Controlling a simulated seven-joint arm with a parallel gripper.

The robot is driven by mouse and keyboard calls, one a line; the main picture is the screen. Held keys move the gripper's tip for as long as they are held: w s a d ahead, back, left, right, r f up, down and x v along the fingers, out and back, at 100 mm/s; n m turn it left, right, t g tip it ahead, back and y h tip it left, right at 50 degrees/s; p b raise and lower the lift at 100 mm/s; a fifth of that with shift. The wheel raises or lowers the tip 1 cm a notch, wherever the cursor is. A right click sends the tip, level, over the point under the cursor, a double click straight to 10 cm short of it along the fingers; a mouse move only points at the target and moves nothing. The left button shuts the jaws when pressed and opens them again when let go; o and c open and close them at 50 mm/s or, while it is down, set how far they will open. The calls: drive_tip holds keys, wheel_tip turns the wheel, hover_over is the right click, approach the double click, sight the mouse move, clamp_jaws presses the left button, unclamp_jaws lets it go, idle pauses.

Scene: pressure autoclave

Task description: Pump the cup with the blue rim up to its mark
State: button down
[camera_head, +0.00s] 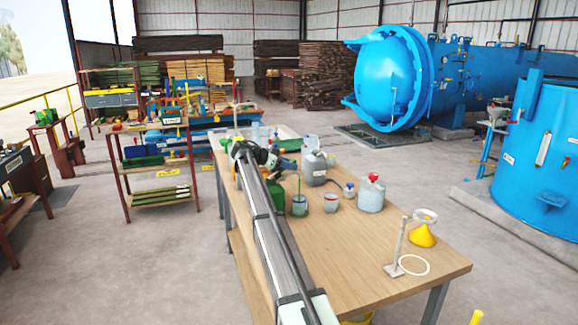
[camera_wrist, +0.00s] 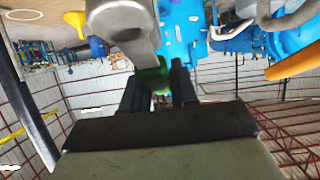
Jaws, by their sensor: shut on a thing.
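My gripper (camera_wrist: 158,90) is shut on a green thing (camera_wrist: 152,78), with a large grey piece just above it in the wrist view. In the head view my gripper (camera_head: 268,162) is over the left-middle of the table, beside a grey jerrycan; what it holds is largely hidden there. The rims are too small to tell surely which is blue, and no mark can be read.
The table's front middle is bare. A blue autoclave (camera_head: 390,80) stands behind.

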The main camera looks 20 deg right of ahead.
drive_tip(key=shift+d+f+y, duration=0.2)
drive_tip(key=shift+f+y, duration=0.2)
drive_tip(key=shift+y, duration=0.2)
drive_tip(key=c, duration=1)
unclamp_jaws()
drive_tip(key=shift+o, duration=0.2)
drive_tip(key=v, duration=1.3)
drive_tip(key=shift+a+r, duration=0.2)
drive_tip(key=shift+a, duration=0.15)
